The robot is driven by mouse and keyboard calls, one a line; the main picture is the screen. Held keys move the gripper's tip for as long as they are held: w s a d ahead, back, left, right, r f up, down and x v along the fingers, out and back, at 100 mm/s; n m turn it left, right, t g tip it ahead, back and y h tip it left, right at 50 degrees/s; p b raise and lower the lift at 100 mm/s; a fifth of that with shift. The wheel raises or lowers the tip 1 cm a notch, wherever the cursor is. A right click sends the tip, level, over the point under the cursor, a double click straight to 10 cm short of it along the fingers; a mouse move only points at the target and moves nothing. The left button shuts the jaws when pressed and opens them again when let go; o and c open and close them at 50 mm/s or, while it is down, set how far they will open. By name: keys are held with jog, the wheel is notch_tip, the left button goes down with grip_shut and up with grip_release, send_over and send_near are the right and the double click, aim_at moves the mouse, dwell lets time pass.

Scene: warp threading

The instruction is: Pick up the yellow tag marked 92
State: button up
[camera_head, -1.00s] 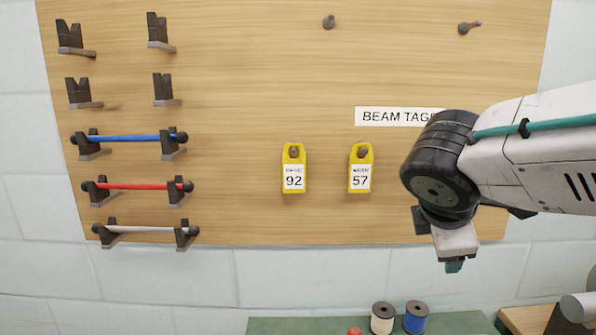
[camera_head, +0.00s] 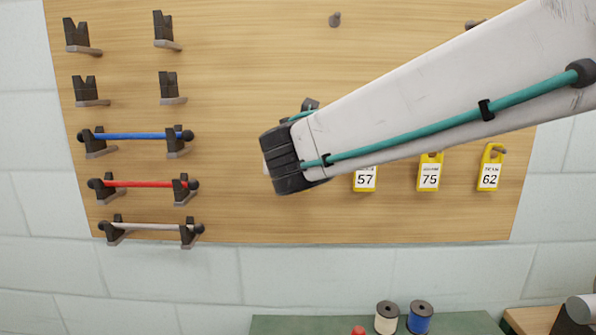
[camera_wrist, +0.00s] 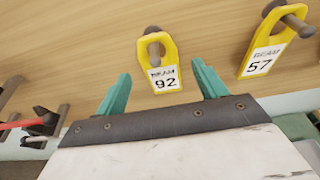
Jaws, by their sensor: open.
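The yellow tag marked 92 (camera_wrist: 164,76) hangs on a peg on the wooden board, in the upper middle of the wrist view. My gripper (camera_wrist: 160,90) is open, with its two teal fingers apart. In the wrist view the lower part of the tag lies between the fingertips, with space on both sides, and nothing is held. I cannot tell how far the fingers are from the board. In the head view my arm hides the tag marked 92 and my fingers.
The yellow tag marked 57 (camera_wrist: 264,54) hangs close to the right; it also shows in the head view (camera_head: 365,179). Tags 75 (camera_head: 429,174) and 62 (camera_head: 489,172) hang farther right. Blue (camera_head: 137,136), red (camera_head: 145,184) and white (camera_head: 150,227) rods sit on brackets at left.

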jog(key=shift+x, duration=1.1)
jog(key=c, duration=1.1)
jog(key=shift+o, duration=0.2)
jog(key=shift+r, duration=0.1)
